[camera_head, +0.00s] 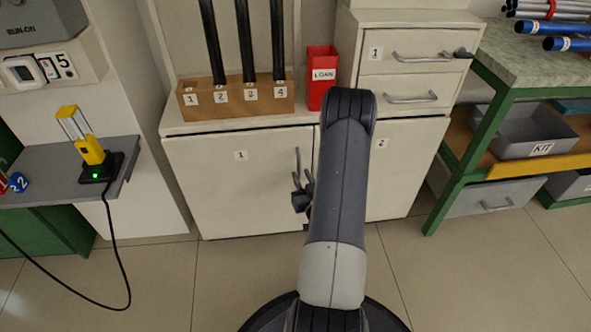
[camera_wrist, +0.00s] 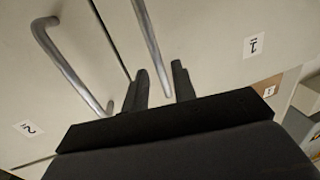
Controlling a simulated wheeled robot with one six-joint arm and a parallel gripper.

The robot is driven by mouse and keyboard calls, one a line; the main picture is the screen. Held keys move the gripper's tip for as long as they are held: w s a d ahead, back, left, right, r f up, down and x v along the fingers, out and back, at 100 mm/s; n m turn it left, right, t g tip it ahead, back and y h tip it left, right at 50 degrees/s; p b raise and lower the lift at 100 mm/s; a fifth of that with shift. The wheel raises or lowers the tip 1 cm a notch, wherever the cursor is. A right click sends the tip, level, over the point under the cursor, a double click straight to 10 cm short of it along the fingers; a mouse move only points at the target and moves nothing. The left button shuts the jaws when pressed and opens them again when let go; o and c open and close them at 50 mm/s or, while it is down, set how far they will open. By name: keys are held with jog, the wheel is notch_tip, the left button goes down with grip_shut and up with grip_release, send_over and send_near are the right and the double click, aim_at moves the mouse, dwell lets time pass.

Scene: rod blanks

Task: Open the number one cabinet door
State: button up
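The number one cabinet door (camera_head: 225,190) is a cream panel labelled 1 in the head view and appears shut. Its label side also shows in the wrist view (camera_wrist: 225,70). Its grey bar handle (camera_head: 298,162) stands upright near the right edge. My gripper (camera_head: 302,190) is at the handle's lower part, partly hidden by my arm. In the wrist view, the handle (camera_wrist: 149,40) runs down between my two open fingers (camera_wrist: 160,70), with gaps showing on both sides. Whether either finger touches it cannot be told.
The number two door (camera_head: 392,165) is beside it on the right, with its own handle (camera_wrist: 65,65). Above are a wooden rod rack (camera_head: 235,97), a red LOAN box (camera_head: 321,75) and drawers with a key. A grey shelf (camera_head: 125,165) juts out left; floor in front is clear.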

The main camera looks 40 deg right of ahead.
aim_at(299, 172)
jog(key=shift+x, duration=1.8)
grip_shut()
